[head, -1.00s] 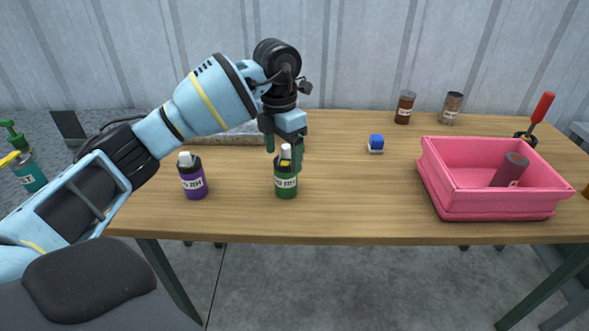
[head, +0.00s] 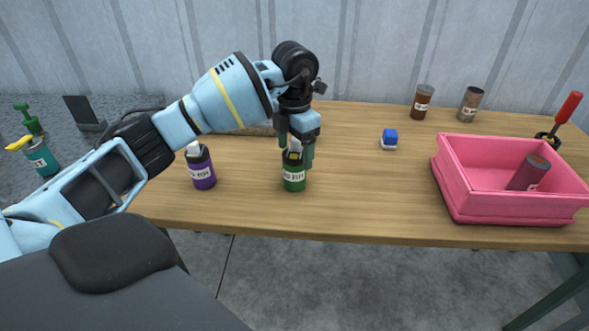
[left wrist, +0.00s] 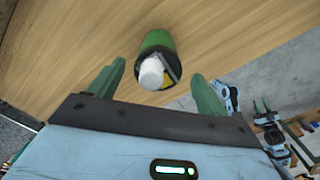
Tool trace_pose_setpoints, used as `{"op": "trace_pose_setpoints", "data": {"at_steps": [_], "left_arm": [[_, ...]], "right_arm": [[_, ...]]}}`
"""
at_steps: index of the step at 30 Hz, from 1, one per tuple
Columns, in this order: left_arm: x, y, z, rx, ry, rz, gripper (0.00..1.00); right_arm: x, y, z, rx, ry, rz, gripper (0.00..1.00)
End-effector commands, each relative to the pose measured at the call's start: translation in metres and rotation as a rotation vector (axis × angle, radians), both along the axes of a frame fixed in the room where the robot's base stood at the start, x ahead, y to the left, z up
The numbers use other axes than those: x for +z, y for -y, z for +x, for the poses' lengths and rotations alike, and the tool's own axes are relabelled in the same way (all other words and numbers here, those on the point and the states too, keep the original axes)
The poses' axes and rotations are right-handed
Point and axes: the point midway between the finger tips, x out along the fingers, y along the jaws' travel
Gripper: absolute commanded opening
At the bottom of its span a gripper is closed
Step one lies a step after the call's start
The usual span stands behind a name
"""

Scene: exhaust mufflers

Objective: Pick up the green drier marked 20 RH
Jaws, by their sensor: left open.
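The green drier (head: 294,177), a bottle with a black shoulder and a white label, stands upright near the table's front edge in the head view. Its label is too small to read surely. My left gripper (head: 297,152) is right above it, pointing down, with its fingers about the bottle's top. In the left wrist view the drier (left wrist: 158,48) shows with its white cap between and beyond the two green fingers of my open left gripper (left wrist: 160,82). The fingers stand apart from it on both sides. My right gripper is out of view.
A purple bottle (head: 201,168) stands left of the drier. A pink bin (head: 470,207) holds a dark cylinder (head: 528,172). Two brown jars stand at the back. The table between drier and bin is clear.

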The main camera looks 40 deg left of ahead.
Motion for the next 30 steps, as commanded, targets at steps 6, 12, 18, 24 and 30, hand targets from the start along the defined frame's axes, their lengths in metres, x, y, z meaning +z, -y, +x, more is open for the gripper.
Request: {"op": "trace_pose_setpoints", "data": {"at_steps": [6, 12, 18, 24, 30], "left_arm": [[-0.030, -0.002, 0.002, 0.000, -0.002, 0.000, 0.77], [-0.038, -0.002, 0.002, 0.000, -0.001, 0.001, 0.77], [-0.038, -0.002, 0.002, 0.000, -0.001, 0.001, 0.71], [-0.038, -0.002, 0.002, 0.000, -0.001, 0.000, 0.45], [-0.037, -0.002, 0.002, 0.000, 0.000, 0.001, 0.26]], "right_arm": [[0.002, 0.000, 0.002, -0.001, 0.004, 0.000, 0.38], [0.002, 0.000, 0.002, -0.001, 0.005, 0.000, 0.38], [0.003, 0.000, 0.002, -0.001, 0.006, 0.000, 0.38], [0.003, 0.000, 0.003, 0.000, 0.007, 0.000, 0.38], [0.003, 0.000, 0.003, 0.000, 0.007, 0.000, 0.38]]}}
